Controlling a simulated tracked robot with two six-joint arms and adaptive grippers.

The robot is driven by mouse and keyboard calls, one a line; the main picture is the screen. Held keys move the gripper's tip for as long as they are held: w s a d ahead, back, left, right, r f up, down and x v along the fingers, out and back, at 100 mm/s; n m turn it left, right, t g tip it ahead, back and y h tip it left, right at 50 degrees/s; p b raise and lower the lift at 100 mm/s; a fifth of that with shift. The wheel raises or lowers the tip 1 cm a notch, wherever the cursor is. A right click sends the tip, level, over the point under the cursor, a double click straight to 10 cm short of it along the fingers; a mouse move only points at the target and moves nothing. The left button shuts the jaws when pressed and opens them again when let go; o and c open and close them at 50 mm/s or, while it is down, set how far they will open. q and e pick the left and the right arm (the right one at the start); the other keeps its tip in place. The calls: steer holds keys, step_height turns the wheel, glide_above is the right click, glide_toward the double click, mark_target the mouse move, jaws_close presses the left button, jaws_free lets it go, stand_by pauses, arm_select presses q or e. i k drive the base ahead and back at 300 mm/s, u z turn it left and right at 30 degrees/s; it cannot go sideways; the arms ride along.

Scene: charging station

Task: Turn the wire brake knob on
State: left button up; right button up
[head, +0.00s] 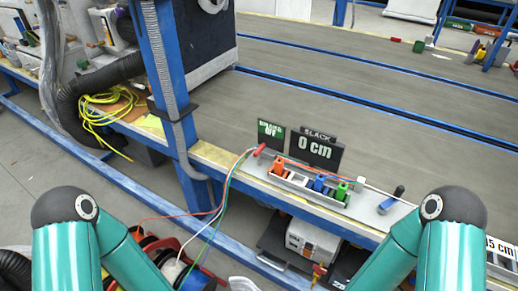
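A small dark green sign (271,134) reading "BRAKE OFF" stands on the blue-framed bench. A red knob-like part (259,150) sits just below it at the left end of a metal tray (310,190); I cannot tell for sure that it is the wire brake knob. Red, white and green wires (218,212) run from there down to the lower left. Orange (279,166), blue (320,182) and green (342,190) clamps stand in a row in the tray. My two teal arms show at the bottom left and right. Neither gripper is in view.
A black sign (317,148) reads "SLACK 0 cm". A blue upright post (166,90) stands left of the tray. Yellow cable (105,112) is coiled on the bench. The grey surface (390,110) behind is mostly clear.

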mark_target(257, 154)
steer(key=z, duration=0.05)
steer(key=k, duration=0.5)
steer(key=z, duration=0.45)
steer(key=i, duration=1.1)
steer(key=u, duration=1.95)
